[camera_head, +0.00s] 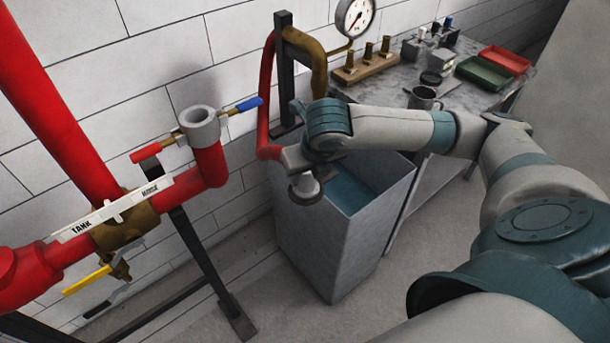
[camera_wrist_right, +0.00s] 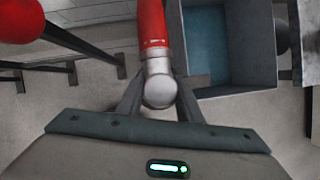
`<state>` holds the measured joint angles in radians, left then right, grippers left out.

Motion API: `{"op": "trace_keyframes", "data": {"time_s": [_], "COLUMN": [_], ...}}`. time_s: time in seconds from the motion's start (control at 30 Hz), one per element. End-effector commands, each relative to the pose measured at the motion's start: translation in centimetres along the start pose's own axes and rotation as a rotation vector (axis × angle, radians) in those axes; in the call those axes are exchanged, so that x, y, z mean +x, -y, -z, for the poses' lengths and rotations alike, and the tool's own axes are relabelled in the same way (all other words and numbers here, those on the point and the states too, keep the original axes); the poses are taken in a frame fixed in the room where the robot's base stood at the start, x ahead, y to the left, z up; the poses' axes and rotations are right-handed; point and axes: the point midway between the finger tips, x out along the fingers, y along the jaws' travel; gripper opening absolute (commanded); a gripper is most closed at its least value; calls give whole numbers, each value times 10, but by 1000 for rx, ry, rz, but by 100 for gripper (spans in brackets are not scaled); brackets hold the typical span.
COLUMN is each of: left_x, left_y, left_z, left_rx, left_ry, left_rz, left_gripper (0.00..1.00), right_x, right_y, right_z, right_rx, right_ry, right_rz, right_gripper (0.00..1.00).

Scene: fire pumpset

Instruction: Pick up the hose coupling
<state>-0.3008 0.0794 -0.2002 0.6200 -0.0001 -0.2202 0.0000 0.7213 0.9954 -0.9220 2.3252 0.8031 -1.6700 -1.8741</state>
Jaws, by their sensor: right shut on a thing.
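The hose coupling (camera_head: 305,188) is a pale grey metal fitting on the end of a red hose (camera_head: 267,95). In the right wrist view the coupling (camera_wrist_right: 160,88) is silver with a rounded end and sits between my two dark fingers. My right gripper (camera_head: 302,166) is shut on it, beside the left rim of the grey bin; the fingers are partly hidden in the head view. They show at either side of the coupling in the right wrist view (camera_wrist_right: 159,98). My left gripper is in neither view.
The grey bin (camera_head: 325,245) holds blue water (camera_head: 347,190). To the left stands red pipework with a grey open socket (camera_head: 200,125) and a valve label plate (camera_head: 112,208). A workbench (camera_head: 385,88) with a gauge, cups and trays stands behind my right arm.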

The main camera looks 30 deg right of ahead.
Motion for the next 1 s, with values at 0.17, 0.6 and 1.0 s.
{"op": "trace_keyframes", "data": {"time_s": [0.17, 0.6, 1.0], "left_x": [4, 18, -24], "left_y": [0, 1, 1], "left_z": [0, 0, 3], "left_rx": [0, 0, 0], "left_ry": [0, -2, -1], "left_rz": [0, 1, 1], "left_gripper": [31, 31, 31], "right_x": [-11, -62, -99], "right_y": [0, 26, 51], "right_z": [-6, 0, 13], "right_rx": [0, 0, 1], "right_ry": [5, 5, -1], "right_rz": [-2, 1, 2], "right_gripper": [0, 0, 0]}}
